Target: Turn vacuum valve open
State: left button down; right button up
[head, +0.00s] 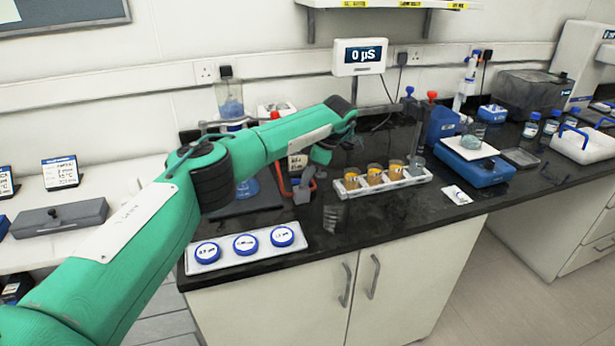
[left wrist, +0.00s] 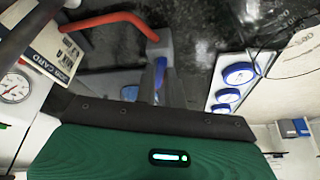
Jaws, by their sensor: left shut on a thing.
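The vacuum valve (left wrist: 160,42) shows in the left wrist view as a small grey block with a red hose (left wrist: 108,20) running into it. A blue part (left wrist: 159,72), seemingly its handle, lies between the fingers of my left gripper (left wrist: 160,82), which is shut on it. In the head view my green left arm comes in from the left, and the gripper (head: 306,180) points down near the red hose (head: 276,182). My wrist and forearm hide part of the valve area there, so the handle's angle is unclear. My right gripper is not in view.
A tray with blue-lidded dishes (head: 201,269) lies at the bench's front edge. A white rack of amber-filled beakers (head: 381,187) stands right of the gripper. A round gauge (left wrist: 14,87) and a printed card (left wrist: 58,55) are close by in the left wrist view.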

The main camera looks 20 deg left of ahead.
pick_arm(q)
jog(key=shift+w+n, duration=0.1)
jog(key=shift+n, duration=0.4)
jog(key=shift+w+n+g+b, duration=0.1)
jog(key=shift+n+g+b, duration=0.3)
jog(key=shift+n+b, duration=0.25)
jog(key=shift+a+n, duration=0.1)
jog(key=shift+n, duration=0.25)
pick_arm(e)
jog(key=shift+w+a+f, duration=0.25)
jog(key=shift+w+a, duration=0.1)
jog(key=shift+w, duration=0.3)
pick_arm(q)
jog(key=shift+w, duration=0.1)
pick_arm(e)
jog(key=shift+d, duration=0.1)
pick_arm(q)
jog(key=shift+n+b, duration=0.4)
jog(key=shift+n+g+h, duration=0.3)
jog(key=shift+g, duration=0.1)
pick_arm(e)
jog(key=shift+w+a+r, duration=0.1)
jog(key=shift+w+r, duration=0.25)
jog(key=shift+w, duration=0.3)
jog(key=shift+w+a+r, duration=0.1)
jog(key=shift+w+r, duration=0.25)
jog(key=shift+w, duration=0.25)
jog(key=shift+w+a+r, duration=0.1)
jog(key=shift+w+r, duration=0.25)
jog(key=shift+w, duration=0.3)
